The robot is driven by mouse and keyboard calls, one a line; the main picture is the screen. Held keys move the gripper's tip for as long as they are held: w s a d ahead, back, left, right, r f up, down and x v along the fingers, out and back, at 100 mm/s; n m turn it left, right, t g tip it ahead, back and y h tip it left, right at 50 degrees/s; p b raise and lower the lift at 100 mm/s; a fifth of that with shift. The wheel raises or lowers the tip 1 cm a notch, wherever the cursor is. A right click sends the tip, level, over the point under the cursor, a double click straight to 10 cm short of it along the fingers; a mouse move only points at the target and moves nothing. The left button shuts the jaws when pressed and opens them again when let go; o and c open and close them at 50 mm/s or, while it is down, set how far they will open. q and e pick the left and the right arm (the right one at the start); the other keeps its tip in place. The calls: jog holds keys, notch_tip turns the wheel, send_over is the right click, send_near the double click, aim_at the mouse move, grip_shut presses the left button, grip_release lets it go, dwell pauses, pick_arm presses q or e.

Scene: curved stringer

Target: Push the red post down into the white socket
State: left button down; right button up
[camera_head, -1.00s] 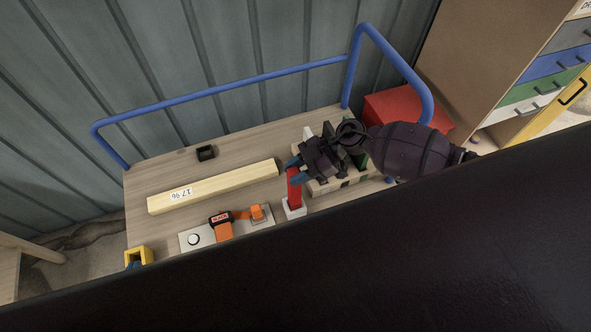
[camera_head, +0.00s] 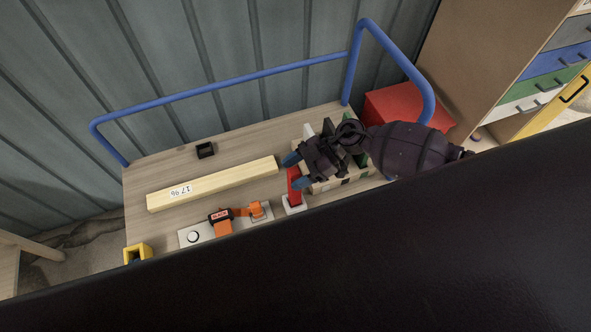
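The red post (camera_head: 294,188) stands upright at the front of the wooden table, with its lower end at the white socket (camera_head: 294,208). How deep it sits in the socket is hard to tell. My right gripper (camera_head: 296,171) comes in from the right, with its blue fingertips spread apart on either side of the upper part of the post. The gripper looks open, and its fingers hide some of the post's top. My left gripper does not show.
A wooden crate (camera_head: 325,186) stands right beside the post, under my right gripper. A pale beam (camera_head: 222,183) lies behind left. A grey plate (camera_head: 190,237) with an orange clamp (camera_head: 223,228) is at left. A blue rail (camera_head: 230,82) borders the back.

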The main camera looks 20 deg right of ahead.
jog(key=shift+d, duration=0.1)
jog(key=v, duration=1)
jog(key=shift+d+r, duration=0.2)
jog(key=shift+d, duration=0.1)
dwell(0.3)
